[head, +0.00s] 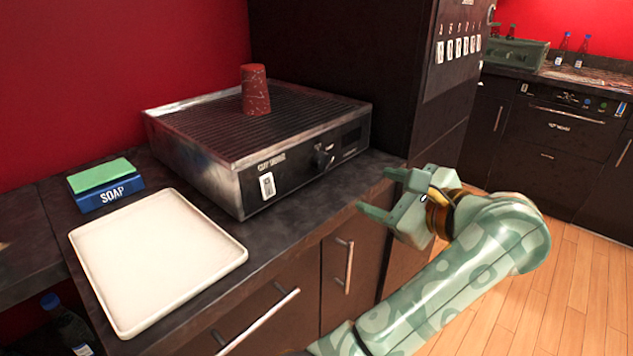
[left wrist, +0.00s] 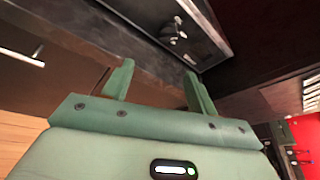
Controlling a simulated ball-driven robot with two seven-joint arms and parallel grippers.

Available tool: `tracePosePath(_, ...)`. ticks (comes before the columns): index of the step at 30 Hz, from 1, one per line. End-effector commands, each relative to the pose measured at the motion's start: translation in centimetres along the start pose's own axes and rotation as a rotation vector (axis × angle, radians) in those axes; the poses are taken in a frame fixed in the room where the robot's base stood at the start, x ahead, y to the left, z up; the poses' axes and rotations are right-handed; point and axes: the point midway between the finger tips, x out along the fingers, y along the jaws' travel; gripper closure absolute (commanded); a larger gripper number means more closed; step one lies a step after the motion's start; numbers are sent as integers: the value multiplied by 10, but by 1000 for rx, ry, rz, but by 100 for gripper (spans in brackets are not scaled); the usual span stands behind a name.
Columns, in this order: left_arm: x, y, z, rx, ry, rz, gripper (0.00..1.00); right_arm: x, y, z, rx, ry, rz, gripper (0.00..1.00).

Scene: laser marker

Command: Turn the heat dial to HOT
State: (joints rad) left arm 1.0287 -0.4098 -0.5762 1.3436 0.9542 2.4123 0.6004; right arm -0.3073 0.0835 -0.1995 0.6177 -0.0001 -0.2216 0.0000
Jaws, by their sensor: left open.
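The heat dial (head: 322,158) is a dark knob on the front panel of the metal griddle (head: 205,172), right of a white switch (head: 267,185). The dial also shows in the left wrist view (left wrist: 174,32), beyond the fingertips. Its HOT mark is too small to read. My left gripper (head: 376,192) is open and empty, in front of the counter edge, to the right of the dial and lower in the picture. Its two green fingers (left wrist: 157,72) point toward the counter and griddle. They are apart from the dial. My right gripper is not in view.
A red speckled cup (head: 255,90) stands upside down on the griddle. A white tray (head: 155,258) and a green sponge on a blue soap box (head: 105,187) lie to the left. A dark tall cabinet (head: 345,60) stands behind. A narrow counter strip (head: 300,212) before the griddle is clear.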

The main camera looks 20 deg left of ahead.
Motion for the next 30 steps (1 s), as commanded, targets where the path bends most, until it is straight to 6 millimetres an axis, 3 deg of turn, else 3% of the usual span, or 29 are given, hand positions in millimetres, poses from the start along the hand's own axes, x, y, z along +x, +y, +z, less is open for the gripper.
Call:
tracePosePath(4, -5, -10, 17, -271, 26, -49, 42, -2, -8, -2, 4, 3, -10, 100)
tracePosePath(11, 12, -10, 12, -345, 23, -50, 42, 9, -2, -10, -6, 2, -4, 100)
tracePosePath(13, 27, -10, 10, -343, 23, -49, 42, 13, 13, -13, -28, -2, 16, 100)
tracePosePath(26, 134, -15, 8, -340, 22, -48, 42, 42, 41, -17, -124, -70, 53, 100)
tracePosePath(30, 149, -18, 12, -342, 21, -50, 42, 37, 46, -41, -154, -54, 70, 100)
